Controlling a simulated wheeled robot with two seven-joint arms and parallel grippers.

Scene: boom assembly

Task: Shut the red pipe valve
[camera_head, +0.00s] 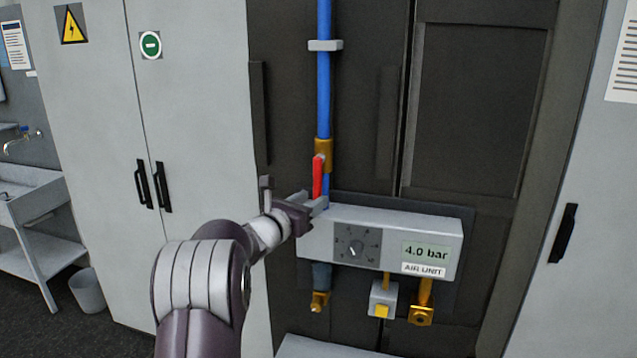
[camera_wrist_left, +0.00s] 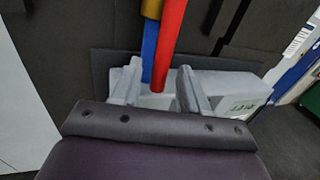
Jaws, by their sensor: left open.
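The red valve handle (camera_head: 318,176) hangs down from a brass valve body (camera_head: 324,153) on the blue pipe (camera_head: 323,90), roughly in line with the pipe. My left gripper (camera_head: 313,203) is at the handle's lower end, just above the air unit. In the left wrist view the red handle (camera_wrist_left: 169,45) reaches down between the two open fingers (camera_wrist_left: 158,75), nearer the right one. The blue pipe (camera_wrist_left: 149,58) shows behind it. I see no clear contact between fingers and handle. My right gripper is in neither view.
The grey air unit (camera_head: 390,222), reading 4.0 bar, juts out right below and beside the gripper, with a dial (camera_head: 356,245) and fittings underneath. A grey cabinet (camera_head: 200,110) stands left. A sink (camera_head: 35,200) and bin (camera_head: 87,291) are farther left.

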